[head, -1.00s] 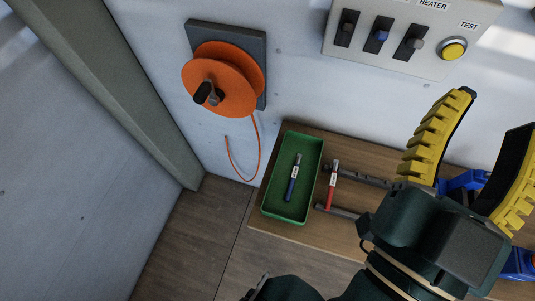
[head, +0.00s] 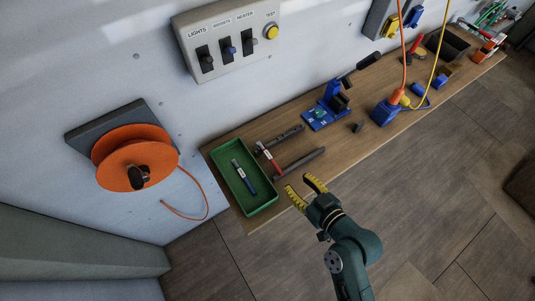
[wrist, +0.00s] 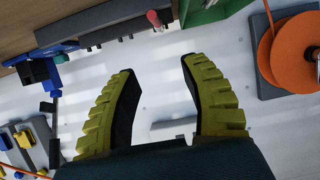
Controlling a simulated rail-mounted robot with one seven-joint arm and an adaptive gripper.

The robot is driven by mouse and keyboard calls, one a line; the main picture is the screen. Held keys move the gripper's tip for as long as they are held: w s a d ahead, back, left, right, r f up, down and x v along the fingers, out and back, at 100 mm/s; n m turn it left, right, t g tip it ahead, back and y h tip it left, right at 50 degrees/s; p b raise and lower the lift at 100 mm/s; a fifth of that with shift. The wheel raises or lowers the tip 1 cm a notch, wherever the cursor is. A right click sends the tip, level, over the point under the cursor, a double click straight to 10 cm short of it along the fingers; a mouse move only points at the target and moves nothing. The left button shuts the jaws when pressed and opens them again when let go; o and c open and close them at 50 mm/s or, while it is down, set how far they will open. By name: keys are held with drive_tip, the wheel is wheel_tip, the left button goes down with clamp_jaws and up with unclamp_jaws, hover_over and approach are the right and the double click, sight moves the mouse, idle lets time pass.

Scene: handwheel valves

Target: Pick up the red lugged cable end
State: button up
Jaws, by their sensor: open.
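The red lugged cable end (head: 268,159) has a white label and lies across two dark bars on the wooden bench, just right of the green tray (head: 274,198). My gripper (head: 296,182) is open and empty, with yellow ribbed fingers, in front of the bars and apart from the cable end. In the wrist view, a red end (wrist: 153,17) that looks like the cable end shows at the top, beyond the gap between my open fingers (wrist: 157,65). The rest of it is cut off there.
A blue labelled cable end (head: 243,177) lies in the green tray. Dark bars (head: 300,163) flank the red end. A blue fixture (head: 328,112) stands farther right. An orange reel (head: 130,165) and switch panel (head: 225,45) are on the wall. Floor in front of the bench is clear.

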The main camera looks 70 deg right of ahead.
approach(270, 158)
drive_tip(key=x, duration=0.2)
drive_tip(key=r+x, duration=0.1)
drive_tip(key=x, duration=0.1)
drive_tip(key=shift+w+d+f+b, duration=0.15)
drive_tip(key=shift+w+b, duration=0.1)
drive_tip(key=shift+b, duration=0.15)
drive_tip(key=x, duration=0.2)
drive_tip(key=b+x, duration=0.1)
drive_tip(key=x, duration=0.2)
drive_tip(key=shift+s+f, duration=0.1)
drive_tip(key=shift+f, duration=0.3)
drive_tip(key=shift+s, duration=0.1)
clamp_jaws()
